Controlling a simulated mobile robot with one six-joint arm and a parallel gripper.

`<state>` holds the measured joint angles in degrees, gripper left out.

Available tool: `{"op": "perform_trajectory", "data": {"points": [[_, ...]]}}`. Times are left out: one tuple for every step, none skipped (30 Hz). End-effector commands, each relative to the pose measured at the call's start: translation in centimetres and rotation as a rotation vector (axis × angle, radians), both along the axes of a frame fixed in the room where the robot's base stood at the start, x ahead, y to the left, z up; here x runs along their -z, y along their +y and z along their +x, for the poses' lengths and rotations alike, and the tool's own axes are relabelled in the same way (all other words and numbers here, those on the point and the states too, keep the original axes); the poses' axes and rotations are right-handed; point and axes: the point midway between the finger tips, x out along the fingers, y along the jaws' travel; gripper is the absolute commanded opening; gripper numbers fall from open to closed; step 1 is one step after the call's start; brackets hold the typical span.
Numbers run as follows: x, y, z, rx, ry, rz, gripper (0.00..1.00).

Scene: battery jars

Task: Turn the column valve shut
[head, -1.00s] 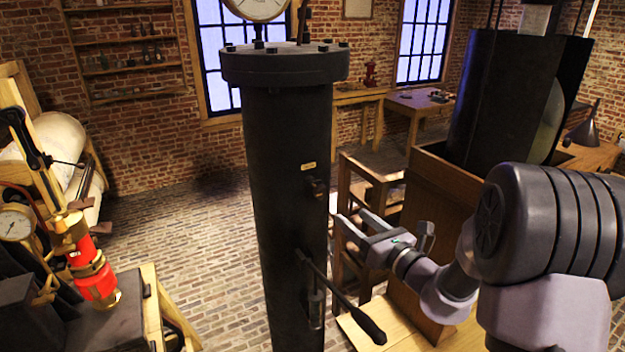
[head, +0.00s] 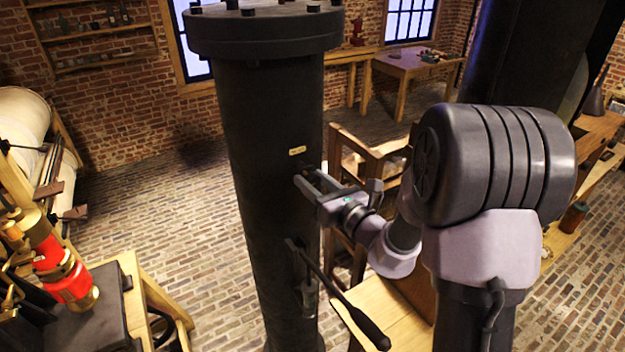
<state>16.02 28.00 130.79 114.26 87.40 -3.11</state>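The black column (head: 275,120) stands upright in the middle of the head view, with a small brass plate (head: 297,150) on its side. The column valve is a small dark fitting just below this plate, now mostly hidden by my gripper. My gripper (head: 311,177) is at the column's right side, with its two fingers apart and their tips at the valve's place. I cannot tell whether the fingers touch the valve. Lower on the column, a long dark lever (head: 345,305) slants down to the right from its mount, below my gripper.
A red and brass fitting (head: 65,270) stands on a dark block at the left. A wooden stand (head: 365,150) is behind my gripper, and a wooden bench top (head: 400,300) lies below my arm. Open brick floor (head: 160,220) lies left of the column.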

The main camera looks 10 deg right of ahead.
Motion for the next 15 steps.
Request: {"op": "perform_trajectory", "data": {"points": [[0.0,0.0,0.0,0.0,0.0,0.0,0.3],[0.0,0.0,0.0,0.0,0.0,0.0,0.24],[0.0,0.0,0.0,0.0,0.0,0.0,0.16],[0.0,0.0,0.0,0.0,0.0,0.0,0.1],[0.0,0.0,0.0,0.0,0.0,0.0,0.04],[0.0,0.0,0.01,0.0,0.0,0.0,0.0],[0.0,0.01,0.01,-0.001,0.0,0.0,0.0],[0.0,0.01,0.01,-0.001,0.0,0.0,0.0],[0.0,0.01,0.01,-0.001,0.0,0.001,0.0],[0.0,0.01,0.01,-0.001,0.001,0.003,0.0],[-0.01,0.01,0.01,-0.001,0.002,0.005,0.0],[-0.01,0.02,0.0,-0.001,0.004,0.01,0.0],[-0.02,0.02,0.0,-0.001,0.006,0.016,0.0],[-0.02,0.03,0.0,-0.001,0.008,0.023,0.0],[-0.03,0.03,0.0,-0.001,0.013,0.036,0.0]]}}
